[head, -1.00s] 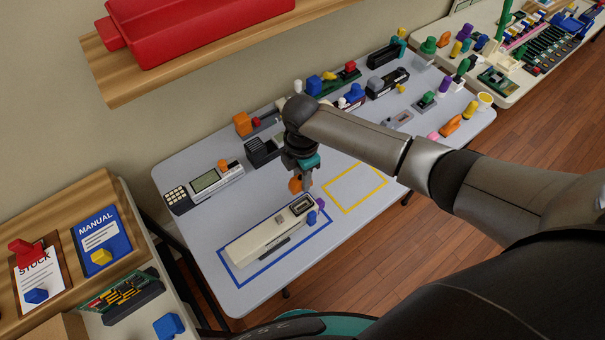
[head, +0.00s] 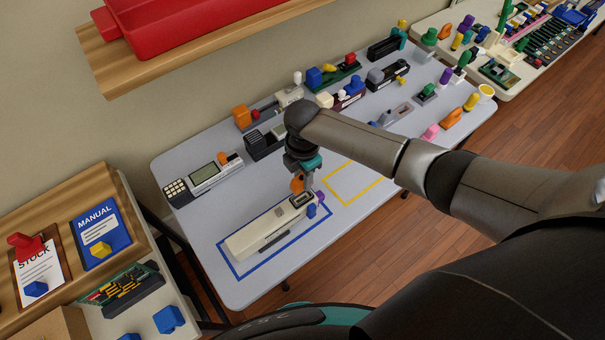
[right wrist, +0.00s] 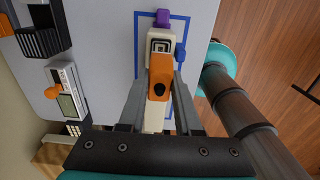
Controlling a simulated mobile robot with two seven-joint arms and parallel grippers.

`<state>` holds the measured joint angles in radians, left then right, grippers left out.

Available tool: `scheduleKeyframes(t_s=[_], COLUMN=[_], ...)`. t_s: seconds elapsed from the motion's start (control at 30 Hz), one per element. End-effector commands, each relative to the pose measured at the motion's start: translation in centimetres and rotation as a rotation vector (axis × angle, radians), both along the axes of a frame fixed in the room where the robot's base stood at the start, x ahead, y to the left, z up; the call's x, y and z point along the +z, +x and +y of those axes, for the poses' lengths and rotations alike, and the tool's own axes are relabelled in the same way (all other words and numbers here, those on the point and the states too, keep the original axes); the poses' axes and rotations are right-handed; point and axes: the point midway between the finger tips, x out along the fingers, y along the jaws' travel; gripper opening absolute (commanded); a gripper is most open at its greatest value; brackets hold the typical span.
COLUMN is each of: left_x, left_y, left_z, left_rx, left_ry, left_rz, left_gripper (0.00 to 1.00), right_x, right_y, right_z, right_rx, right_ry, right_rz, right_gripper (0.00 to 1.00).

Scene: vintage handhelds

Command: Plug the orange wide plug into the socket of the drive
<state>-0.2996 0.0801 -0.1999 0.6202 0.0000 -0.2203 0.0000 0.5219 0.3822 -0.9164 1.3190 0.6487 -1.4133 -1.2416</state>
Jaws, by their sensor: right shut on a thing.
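The orange wide plug (head: 296,184) is held in my right gripper (head: 305,181), which is shut on it. In the right wrist view the orange plug (right wrist: 160,70) sits between the two fingers of my right gripper (right wrist: 160,88). The drive (head: 260,235) is a long cream box lying inside a blue outline on the grey table. Its dark socket (head: 299,201) is at the right end of its top, just below the plug in the head view. The socket also shows in the right wrist view (right wrist: 161,46). Whether the plug touches it I cannot tell. My left gripper is out of view.
A purple piece (head: 320,196) and a blue piece (head: 311,211) stand by the drive's socket end. A yellow outline (head: 340,194) to the right is empty. Several handhelds and coloured plugs fill the table's back and right. A red case (head: 190,35) rests on the shelf above.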

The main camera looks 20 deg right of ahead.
Motion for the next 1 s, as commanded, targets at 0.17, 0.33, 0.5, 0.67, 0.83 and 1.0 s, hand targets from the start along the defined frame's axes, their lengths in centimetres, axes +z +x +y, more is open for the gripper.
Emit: scheduleKeyframes(t_s=[0.17, 0.33, 0.5, 0.67, 0.83, 1.0], left_x=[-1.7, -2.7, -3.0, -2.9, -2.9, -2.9], left_y=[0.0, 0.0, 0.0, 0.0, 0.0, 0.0], left_z=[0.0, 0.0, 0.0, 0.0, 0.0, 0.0], left_rx=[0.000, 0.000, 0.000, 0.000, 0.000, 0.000], left_ry=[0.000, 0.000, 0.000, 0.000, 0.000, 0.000], left_rz=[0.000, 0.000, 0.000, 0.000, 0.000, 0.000], left_gripper=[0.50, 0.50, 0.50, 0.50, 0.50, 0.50], right_x=[-2.2, -3.5, -3.9, -3.9, -3.9, -3.9], right_y=[0.0, 0.0, 0.0, 0.0, 0.0, 0.0], right_z=[0.0, 0.0, 0.1, 0.1, 0.1, 0.0], right_rx=[0.000, 0.001, 0.001, 0.001, 0.001, 0.001], right_ry=[0.000, 0.000, 0.000, 0.000, 0.000, 0.000], right_rz=[0.000, 0.000, -0.001, -0.001, -0.001, -0.001], right_gripper=[0.00, 0.00, 0.00, 0.00, 0.00, 0.00])
